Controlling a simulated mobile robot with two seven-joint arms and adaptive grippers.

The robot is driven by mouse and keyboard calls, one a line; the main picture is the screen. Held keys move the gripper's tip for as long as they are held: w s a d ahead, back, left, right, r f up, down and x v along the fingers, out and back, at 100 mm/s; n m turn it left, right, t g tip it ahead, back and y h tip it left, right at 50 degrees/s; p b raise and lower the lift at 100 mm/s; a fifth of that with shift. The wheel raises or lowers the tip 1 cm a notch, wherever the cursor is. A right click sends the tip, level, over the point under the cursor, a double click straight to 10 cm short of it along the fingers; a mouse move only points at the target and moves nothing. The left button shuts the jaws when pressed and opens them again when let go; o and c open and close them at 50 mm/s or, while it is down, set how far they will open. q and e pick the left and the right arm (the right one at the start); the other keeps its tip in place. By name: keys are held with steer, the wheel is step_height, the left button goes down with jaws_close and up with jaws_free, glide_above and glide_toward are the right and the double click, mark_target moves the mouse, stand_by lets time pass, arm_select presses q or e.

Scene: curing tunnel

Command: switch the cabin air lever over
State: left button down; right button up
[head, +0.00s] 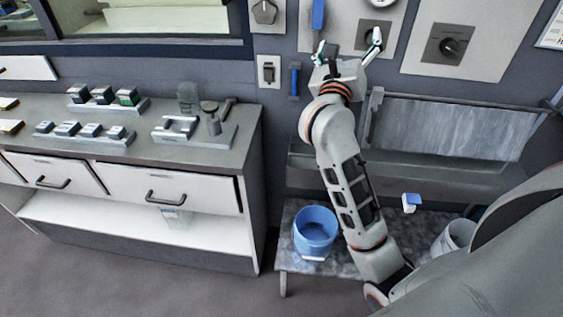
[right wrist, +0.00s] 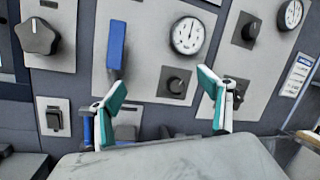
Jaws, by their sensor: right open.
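A long blue lever handle (head: 318,14) stands upright on a light wall panel at the top of the head view. It also shows, pointing up, in the right wrist view (right wrist: 116,45). A second, smaller blue handle (head: 295,80) hangs on the wall below and left of it. I cannot read which is labelled cabin air. My right gripper (head: 348,45) is open and empty in front of the panel, just below and right of the long lever. In the right wrist view its teal-padded fingers stand wide apart, with the lever beyond the left one. My left gripper is not in view.
A round gauge (right wrist: 187,35) and a black knob (right wrist: 175,82) sit beside the lever. A rocker switch (head: 268,72) and another knob (head: 264,11) are to the left. A counter (head: 200,166) with small blocks stands left; a blue bucket (head: 315,232) is below.

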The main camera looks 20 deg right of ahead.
steer(key=s+a+f+n+t+y, duration=0.2)
steer(key=a+f+n+y, duration=0.6)
steer(key=n, duration=0.8)
steer(key=s+a+f+n+t+y, duration=0.2)
steer(key=s+a+f+n+y, duration=0.3)
steer(key=a+f+n+y, duration=0.3)
steer(key=shift+a+f+n+t+y, duration=0.35)
steer(key=shift+a+f+n, duration=1.6)
steer(key=shift+f+n, duration=2.45)
steer(key=shift+r+n, duration=0.3)
steer(key=s+f+n+g, duration=0.3)
steer(key=s+f, duration=0.2)
steer(key=f, duration=0.4)
steer(key=s+a+f+n+g, duration=0.1)
steer(key=s+f+n+g, duration=0.2)
steer(key=s+f, duration=0.3)
steer(key=s+f+n+g, duration=0.3)
steer(key=s+f, duration=0.3)
steer(key=f, duration=0.6)
steer(key=shift+s+a+n, duration=0.15)
steer(key=shift+a+n, duration=0.2)
steer(key=shift+n, duration=0.35)
